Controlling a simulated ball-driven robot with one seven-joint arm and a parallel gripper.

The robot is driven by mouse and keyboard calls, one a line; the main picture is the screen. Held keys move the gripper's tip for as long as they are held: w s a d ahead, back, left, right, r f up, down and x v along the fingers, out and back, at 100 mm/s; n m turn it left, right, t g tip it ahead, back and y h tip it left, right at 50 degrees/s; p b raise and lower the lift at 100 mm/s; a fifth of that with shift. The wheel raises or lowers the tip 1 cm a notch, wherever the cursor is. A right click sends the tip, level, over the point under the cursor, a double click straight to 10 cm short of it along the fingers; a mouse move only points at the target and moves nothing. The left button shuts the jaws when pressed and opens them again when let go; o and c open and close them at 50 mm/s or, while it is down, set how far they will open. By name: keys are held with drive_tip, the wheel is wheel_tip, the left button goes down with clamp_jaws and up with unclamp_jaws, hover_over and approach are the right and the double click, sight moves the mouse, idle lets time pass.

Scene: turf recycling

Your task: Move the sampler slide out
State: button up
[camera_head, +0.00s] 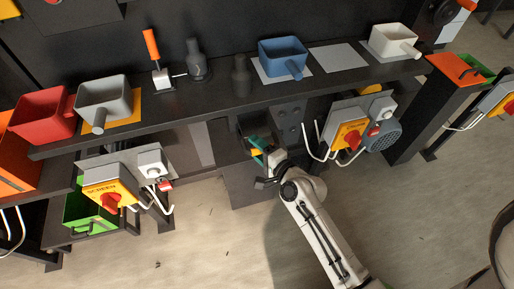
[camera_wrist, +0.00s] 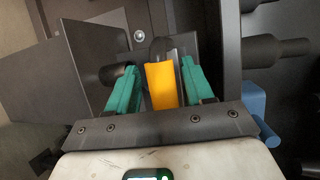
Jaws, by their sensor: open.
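My gripper (camera_wrist: 158,68) is open, with one teal finger on each side of a yellow-orange bar (camera_wrist: 161,85). There are gaps between the bar and the fingers, and nothing is gripped. The bar seems to belong to the sampler slide, but I cannot tell how it joins the dark metal parts behind it. In the head view, my gripper (camera_head: 258,150) is below the long dark shelf, by a dark box-like opening. The bar is not clear there, and the slide's body is mostly hidden.
A dark panel (camera_wrist: 78,68) stands left of the fingers. A blue part (camera_wrist: 257,107) and dark cylinders (camera_wrist: 275,50) lie to the right. The shelf (camera_head: 211,96) above carries blue (camera_head: 283,50), grey (camera_head: 103,96) and red (camera_head: 40,112) scoops. Switch boxes flank the arm; the floor (camera_head: 215,245) is clear.

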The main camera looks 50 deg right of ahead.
drive_tip(key=b+v, duration=0.1)
drive_tip(key=v, duration=0.9)
drive_tip(key=shift+s+b, duration=0.3)
drive_tip(key=shift+a, duration=0.1)
drive_tip(key=s+a+f+n+g+y, duration=0.2)
drive_tip(key=a+f+n+g+y, duration=0.45)
drive_tip(key=n, duration=0.65)
drive_tip(key=s+a+r+n+g+h, duration=0.1)
drive_tip(key=s+n+g+h, duration=0.2)
drive_tip(key=s+n+g, duration=0.4)
drive_tip(key=shift+s+r+n+g+h, duration=0.4)
drive_tip(key=shift+s+g, duration=0.15)
drive_tip(key=shift+s, duration=0.4)
drive_tip(key=shift+a, duration=0.15)
